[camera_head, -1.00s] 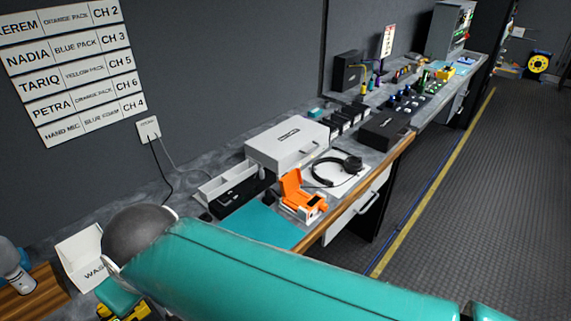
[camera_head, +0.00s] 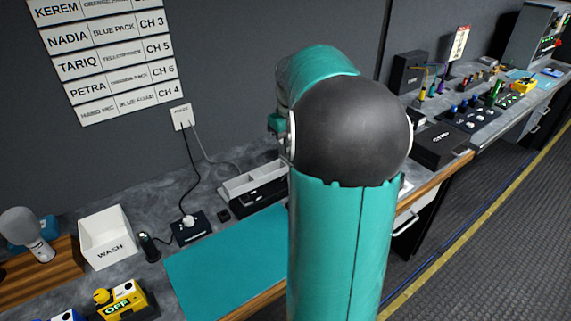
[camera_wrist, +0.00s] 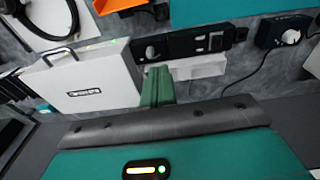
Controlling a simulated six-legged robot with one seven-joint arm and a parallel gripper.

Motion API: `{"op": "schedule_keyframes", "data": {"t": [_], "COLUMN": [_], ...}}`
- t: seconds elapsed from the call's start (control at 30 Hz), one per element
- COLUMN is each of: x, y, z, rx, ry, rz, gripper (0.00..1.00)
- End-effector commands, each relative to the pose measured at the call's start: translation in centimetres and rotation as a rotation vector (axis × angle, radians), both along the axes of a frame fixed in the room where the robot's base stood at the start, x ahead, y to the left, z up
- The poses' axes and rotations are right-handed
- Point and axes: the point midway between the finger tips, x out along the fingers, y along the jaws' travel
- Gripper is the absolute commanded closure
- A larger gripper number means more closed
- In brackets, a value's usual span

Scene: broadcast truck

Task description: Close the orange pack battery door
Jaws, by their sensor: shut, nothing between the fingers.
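The orange pack shows only in part in the wrist view, as an orange piece (camera_wrist: 118,5) cut off by the top edge. Its battery door cannot be told apart there. In the head view my arm hides the pack. My gripper (camera_wrist: 157,76) shows as two green fingers held together in the middle of the wrist view, with nothing between them. It appears in front of the white tray and beside the white case, apart from the orange pack. In the head view the gripper is hidden behind my arm.
The white case (camera_wrist: 85,82), black holder (camera_wrist: 188,42) and white tray (camera_wrist: 205,68) lie around the gripper in the wrist view. A teal mat (camera_head: 225,265) lies clear on the counter. A charger (camera_head: 188,230) with a cable and a WASH box (camera_head: 107,238) stand left.

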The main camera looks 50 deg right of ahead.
Motion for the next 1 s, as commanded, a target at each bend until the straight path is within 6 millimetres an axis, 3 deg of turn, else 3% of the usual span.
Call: {"op": "schedule_keyframes", "data": {"t": [0.03,0.1,0.2,0.43,0.83,1.0], "x": [-0.4,-0.9,-1.3,-1.2,-0.6,-3.2], "y": [-1.8,-3.5,-4.6,-4.6,-4.9,-4.6], "z": [-0.7,-1.4,-2.0,-4.3,-12.2,-11.1], "rx": [0.015,0.029,0.039,0.042,0.043,0.038], "ry": [0.004,0.007,0.010,0.013,0.012,0.009], "rz": [-0.011,-0.018,-0.021,-0.020,-0.020,-0.024], "gripper": [1.00,1.00,1.00,1.00,1.00,1.00]}}
